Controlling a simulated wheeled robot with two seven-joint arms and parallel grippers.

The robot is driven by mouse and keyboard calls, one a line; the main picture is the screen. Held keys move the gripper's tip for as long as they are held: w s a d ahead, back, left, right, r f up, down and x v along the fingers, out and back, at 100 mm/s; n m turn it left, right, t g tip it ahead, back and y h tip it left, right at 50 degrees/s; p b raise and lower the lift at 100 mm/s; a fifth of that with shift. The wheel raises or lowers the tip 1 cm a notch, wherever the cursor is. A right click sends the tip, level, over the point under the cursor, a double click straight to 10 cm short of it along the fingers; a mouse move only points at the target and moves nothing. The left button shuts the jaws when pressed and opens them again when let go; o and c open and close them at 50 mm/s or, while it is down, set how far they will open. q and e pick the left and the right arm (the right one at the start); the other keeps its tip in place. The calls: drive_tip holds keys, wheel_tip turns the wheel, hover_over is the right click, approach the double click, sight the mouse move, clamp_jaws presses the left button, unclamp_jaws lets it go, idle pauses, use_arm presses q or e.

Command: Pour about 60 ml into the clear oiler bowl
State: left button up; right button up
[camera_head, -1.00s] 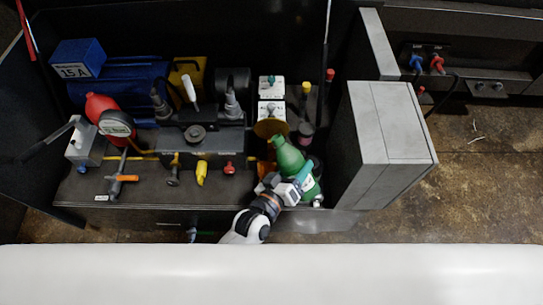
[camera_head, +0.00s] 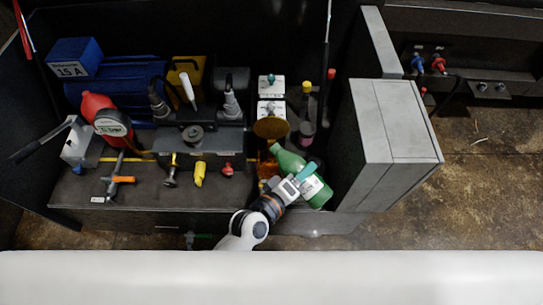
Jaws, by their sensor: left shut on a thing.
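My left gripper (camera_head: 301,183) is shut on a green bottle (camera_head: 316,190) with a white label. The bottle is tilted, its neck (camera_head: 277,151) pointing up and left in the picture, close to an amber disc (camera_head: 271,128) and an amber see-through vessel (camera_head: 268,168). The bottle and gripper partly hide this spot. I cannot tell for sure which part is the clear oiler bowl, nor whether any liquid is flowing. My right gripper is not in view.
White boxes with knobs (camera_head: 271,87) stand behind the bottle. A grey cabinet (camera_head: 395,120) rises close on the right.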

use_arm(q)
drive_tip(key=shift+r+n+g+h+p, duration=0.1)
drive_tip(key=shift+n+g+h+p, duration=0.2)
drive_tip(key=shift+n, duration=0.6)
idle(0.6)
drive_tip(key=shift+s+d, duration=0.15)
idle(1.4)
drive_tip(key=shift+d+m, duration=0.1)
drive_tip(key=shift+m, duration=0.2)
drive_tip(key=shift+f+m+t+b, duration=0.4)
drive_tip(key=shift+m+b, duration=0.3)
drive_tip(key=shift+b, duration=0.1)
drive_tip(key=shift+r+m+y+p, duration=0.4)
drive_tip(key=shift+p, duration=0.2)
